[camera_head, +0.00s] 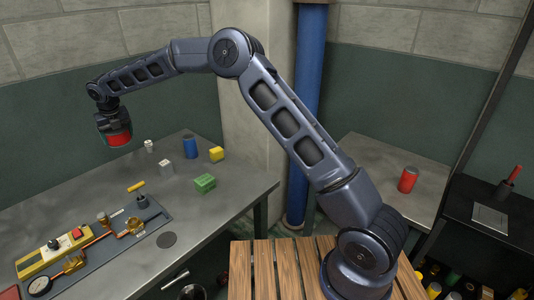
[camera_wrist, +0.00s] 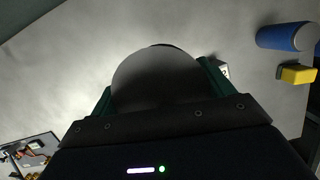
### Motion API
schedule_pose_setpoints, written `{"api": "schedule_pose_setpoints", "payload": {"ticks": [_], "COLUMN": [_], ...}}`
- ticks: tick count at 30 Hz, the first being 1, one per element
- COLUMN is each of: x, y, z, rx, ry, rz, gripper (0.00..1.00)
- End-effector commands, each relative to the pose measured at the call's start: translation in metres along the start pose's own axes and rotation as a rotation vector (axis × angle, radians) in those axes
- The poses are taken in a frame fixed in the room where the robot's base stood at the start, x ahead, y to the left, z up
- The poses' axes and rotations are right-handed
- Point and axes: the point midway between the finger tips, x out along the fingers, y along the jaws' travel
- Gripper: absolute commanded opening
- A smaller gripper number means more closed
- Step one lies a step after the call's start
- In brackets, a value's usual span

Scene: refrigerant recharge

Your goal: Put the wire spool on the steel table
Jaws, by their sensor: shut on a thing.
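My gripper (camera_head: 113,122) is at the upper left in the head view, pointing down over the far left part of a grey steel-topped table (camera_head: 225,215). It is shut on a red, round thing that looks like the wire spool (camera_head: 119,139), held above the tabletop. In the wrist view the spool's grey round face (camera_wrist: 156,78) fills the space between the green-edged fingers. The gripper hides part of the spool. A second grey table (camera_head: 375,170) stands at the right with a red can (camera_head: 408,179) on it.
A black cabinet (camera_head: 485,225) stands at the right. The left table's far left surface looks clear.

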Motion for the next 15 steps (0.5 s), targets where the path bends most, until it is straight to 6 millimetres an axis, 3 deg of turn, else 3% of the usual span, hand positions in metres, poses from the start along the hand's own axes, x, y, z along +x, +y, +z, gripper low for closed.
{"api": "schedule_pose_setpoints", "payload": {"ticks": [1, 15], "x": [0.000, 0.007], "y": [-0.025, -0.222], "z": [0.004, 0.008], "rx": [0.017, 0.145], "ry": [-0.001, -0.001], "rz": [-0.006, -0.041], "gripper": [0.41, 0.41]}}
